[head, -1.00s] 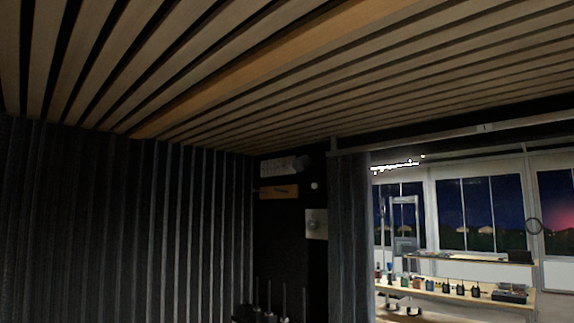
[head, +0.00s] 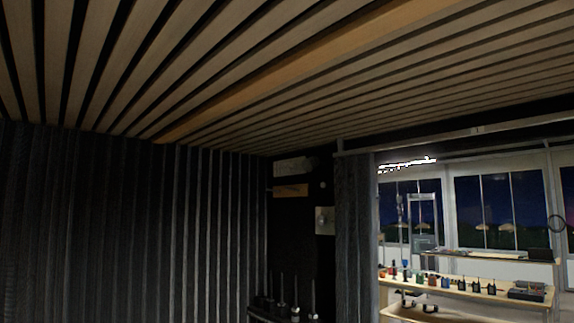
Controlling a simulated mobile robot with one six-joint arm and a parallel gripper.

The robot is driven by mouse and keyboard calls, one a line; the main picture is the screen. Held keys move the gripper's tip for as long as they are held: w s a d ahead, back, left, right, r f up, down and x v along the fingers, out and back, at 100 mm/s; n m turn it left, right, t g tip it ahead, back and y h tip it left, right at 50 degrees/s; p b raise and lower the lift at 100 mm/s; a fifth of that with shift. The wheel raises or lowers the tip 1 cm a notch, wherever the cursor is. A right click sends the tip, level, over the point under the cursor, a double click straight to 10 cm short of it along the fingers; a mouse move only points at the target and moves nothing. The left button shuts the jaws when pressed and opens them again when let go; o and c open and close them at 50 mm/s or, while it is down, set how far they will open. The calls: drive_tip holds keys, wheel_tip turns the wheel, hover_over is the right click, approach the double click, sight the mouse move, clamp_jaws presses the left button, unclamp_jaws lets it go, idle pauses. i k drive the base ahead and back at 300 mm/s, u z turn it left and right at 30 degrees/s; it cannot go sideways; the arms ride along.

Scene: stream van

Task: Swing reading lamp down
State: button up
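I cannot make out a reading lamp for certain in the head view. A small pale square plate with a round knob (head: 325,220) is on the dark wall left of the opening; I cannot tell if it belongs to a lamp. My gripper is not in view.
A slatted wood ceiling (head: 260,80) fills the top. Dark ribbed curtain-like panels (head: 130,230) cover the left. A wooden wall block (head: 291,190) sits above a dark shelf (head: 275,314) with upright rods. Beyond a grey curtain (head: 355,240), a bench (head: 460,290) holds several small devices.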

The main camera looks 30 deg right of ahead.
sight(312, 163)
drive_tip(key=z, duration=1.05)
drive_tip(key=k, duration=0.1)
drive_tip(key=u, duration=2.35)
drive_tip(key=k, duration=0.25)
drive_tip(key=u, duration=2.2)
drive_tip(key=k, duration=1.2)
drive_tip(key=z, duration=0.05)
